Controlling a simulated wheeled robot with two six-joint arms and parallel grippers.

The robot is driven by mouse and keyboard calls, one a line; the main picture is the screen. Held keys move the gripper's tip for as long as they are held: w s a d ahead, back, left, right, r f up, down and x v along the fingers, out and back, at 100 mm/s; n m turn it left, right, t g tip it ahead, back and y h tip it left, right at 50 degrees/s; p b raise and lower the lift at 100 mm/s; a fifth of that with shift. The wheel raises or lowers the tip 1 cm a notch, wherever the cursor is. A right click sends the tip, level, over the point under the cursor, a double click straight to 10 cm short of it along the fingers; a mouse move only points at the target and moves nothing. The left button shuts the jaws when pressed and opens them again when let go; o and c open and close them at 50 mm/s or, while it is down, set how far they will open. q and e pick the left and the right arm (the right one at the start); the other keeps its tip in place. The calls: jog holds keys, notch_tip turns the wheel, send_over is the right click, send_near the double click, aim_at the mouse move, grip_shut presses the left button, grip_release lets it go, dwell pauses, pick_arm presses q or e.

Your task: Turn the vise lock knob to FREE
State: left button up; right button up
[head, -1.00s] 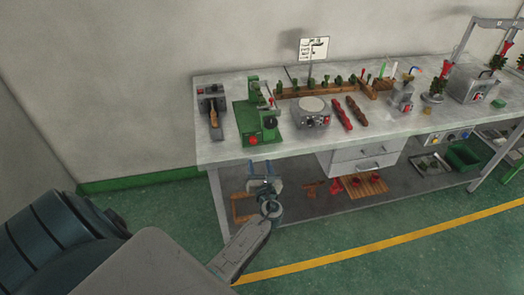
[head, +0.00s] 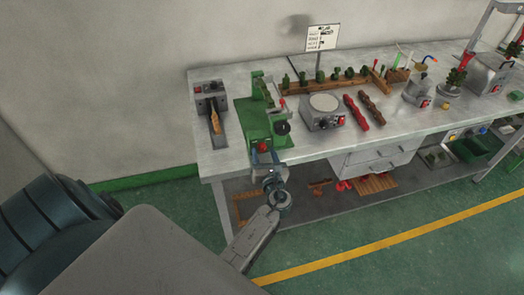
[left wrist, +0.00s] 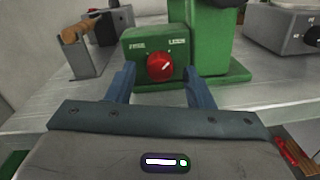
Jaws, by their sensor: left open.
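The green vise (head: 256,115) stands near the left end of the workbench. Its red lock knob (left wrist: 160,67) is on the front of a green box, under a FREE label at left and another label at right that is hard to read. The white mark on the knob slants to the upper right, toward the right label. My left gripper (head: 266,156) is open in front of the knob, which also shows in the head view (head: 264,146). In the left wrist view its blue fingers (left wrist: 159,76) stand either side of the knob, with gaps visible. My right gripper is not in view.
A grey device with a wooden-handled tool (head: 211,103) stands left of the vise. A round-topped grey unit (head: 325,112) stands to its right, with red and brown bars beyond. The bench edge runs just below the vise. Drawers and a lower shelf are underneath.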

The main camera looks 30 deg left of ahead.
pick_arm(q)
jog(key=shift+d+r, duration=0.1)
jog(key=c, duration=1)
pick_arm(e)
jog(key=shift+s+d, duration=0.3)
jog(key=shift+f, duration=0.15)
